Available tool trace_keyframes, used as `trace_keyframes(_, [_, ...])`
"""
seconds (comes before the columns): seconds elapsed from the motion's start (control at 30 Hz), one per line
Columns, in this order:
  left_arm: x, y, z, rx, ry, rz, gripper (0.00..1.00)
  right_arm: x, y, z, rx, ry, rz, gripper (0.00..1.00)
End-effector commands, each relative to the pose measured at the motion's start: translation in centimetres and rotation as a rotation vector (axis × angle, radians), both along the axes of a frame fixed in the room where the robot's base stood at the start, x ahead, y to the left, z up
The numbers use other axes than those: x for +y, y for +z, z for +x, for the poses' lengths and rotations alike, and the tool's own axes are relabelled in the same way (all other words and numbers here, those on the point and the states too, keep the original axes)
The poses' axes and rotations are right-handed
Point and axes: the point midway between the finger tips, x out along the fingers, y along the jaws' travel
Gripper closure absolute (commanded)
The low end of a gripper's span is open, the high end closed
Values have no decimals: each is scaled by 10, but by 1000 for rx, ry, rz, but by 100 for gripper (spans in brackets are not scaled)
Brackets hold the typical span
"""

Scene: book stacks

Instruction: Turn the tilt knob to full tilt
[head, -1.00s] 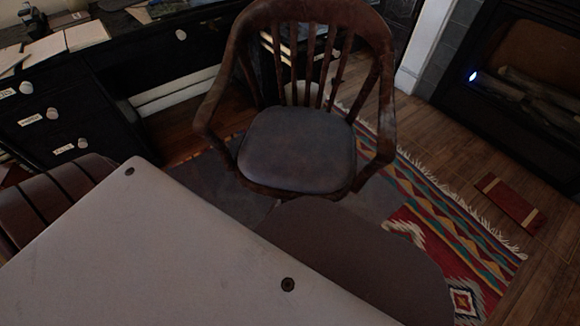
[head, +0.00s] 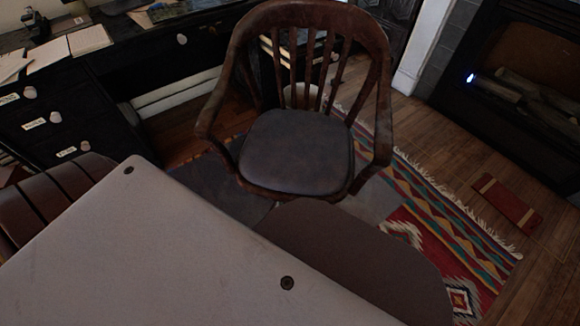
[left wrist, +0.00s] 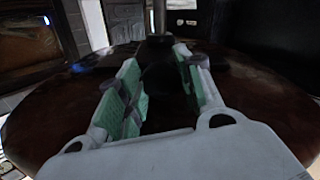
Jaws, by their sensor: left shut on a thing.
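The wooden swivel chair (head: 298,150) with a slatted back and dark padded seat stands upright in the middle of the head view. The knob's shape and angle are too dark to tell. My right gripper is not in view.
A black desk with drawers (head: 60,125) stands at the left, with papers (head: 90,40) on top. A fireplace (head: 515,80) is at the right. A patterned rug (head: 440,215) and a red board (head: 507,204) lie on the wooden floor (head: 405,120).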

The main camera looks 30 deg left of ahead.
Motion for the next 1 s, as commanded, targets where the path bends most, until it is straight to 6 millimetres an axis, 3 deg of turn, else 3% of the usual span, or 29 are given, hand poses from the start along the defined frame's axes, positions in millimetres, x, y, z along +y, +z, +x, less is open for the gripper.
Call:
trace_keyframes(0.43, [0, -1, -1, -10, 0, -30, 88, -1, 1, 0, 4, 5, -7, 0])
trace_keyframes(0.47, [-1, -1, -1, -9, 0, -31, 62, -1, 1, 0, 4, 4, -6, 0])
trace_keyframes(0.6, [0, -1, 0, -10, 0, -29, 44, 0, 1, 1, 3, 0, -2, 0])
trace_keyframes(1.0, [0, 0, 0, -10, 0, -29, 42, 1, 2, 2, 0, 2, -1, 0])
